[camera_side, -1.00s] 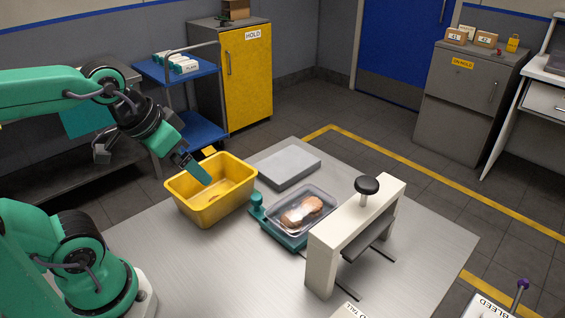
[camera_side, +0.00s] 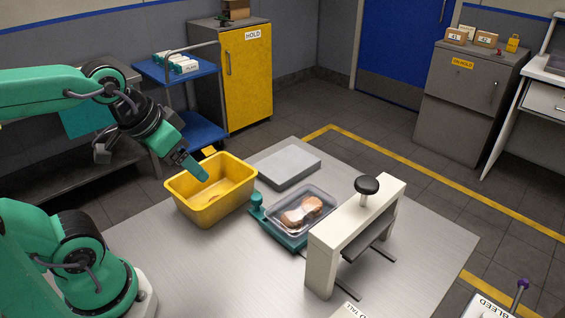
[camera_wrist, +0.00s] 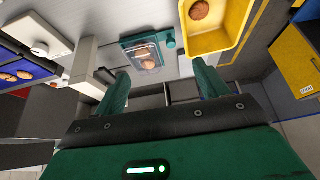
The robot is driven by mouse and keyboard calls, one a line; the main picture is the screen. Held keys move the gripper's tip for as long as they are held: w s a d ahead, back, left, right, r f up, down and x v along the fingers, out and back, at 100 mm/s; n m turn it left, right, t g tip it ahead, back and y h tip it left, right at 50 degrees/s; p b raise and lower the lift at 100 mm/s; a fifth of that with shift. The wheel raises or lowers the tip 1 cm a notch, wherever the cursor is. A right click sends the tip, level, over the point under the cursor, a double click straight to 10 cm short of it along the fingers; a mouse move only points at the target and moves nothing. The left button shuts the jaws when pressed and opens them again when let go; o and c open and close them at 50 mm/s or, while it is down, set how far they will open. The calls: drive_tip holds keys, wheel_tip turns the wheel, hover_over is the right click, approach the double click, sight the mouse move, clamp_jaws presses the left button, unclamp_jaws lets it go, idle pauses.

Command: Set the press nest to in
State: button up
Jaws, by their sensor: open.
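The press nest (camera_side: 285,236) is a teal carriage with an upright teal knob (camera_side: 256,202) at its left end. It sits outside the press, to the left of the white arch (camera_side: 321,262) with its black-topped handle (camera_side: 367,186). A clear tray (camera_side: 322,197) holding brown biscuits (camera_side: 301,213) rests on the nest. The nest also shows in the wrist view (camera_wrist: 131,42), beyond my fingers. My gripper (camera_side: 203,174) is open and empty above the yellow bin, left of the knob and apart from it. Its two green fingers (camera_wrist: 163,86) are spread in the wrist view.
The yellow bin (camera_side: 180,204) stands left of the nest, with a biscuit (camera_wrist: 200,10) inside in the wrist view. A flat grey block (camera_side: 288,165) lies behind the nest. Dark rails (camera_side: 345,288) run out under the arch. The front of the steel table (camera_side: 220,275) is clear.

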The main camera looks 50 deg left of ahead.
drive_tip(key=shift+w, duration=0.15)
drive_tip(key=c, duration=0.4)
drive_tip(key=shift+w+a+n+g, duration=0.1)
drive_tip(key=shift+w+n+g, duration=0.3)
drive_tip(key=shift+w, duration=0.5)
drive_tip(key=n+g, duration=0.5)
drive_tip(key=n, duration=0.3)
approach(256, 196)
drive_tip(key=shift+s+f, duration=0.1)
drive_tip(key=shift+s, duration=0.2)
drive_tip(key=shift+w+f, duration=0.2)
drive_tip(key=shift+f, duration=0.2)
drive_tip(key=shift+f, duration=0.1)
drive_tip(key=shift+f, duration=3.8)
drive_tip(key=shift+c, duration=0.3)
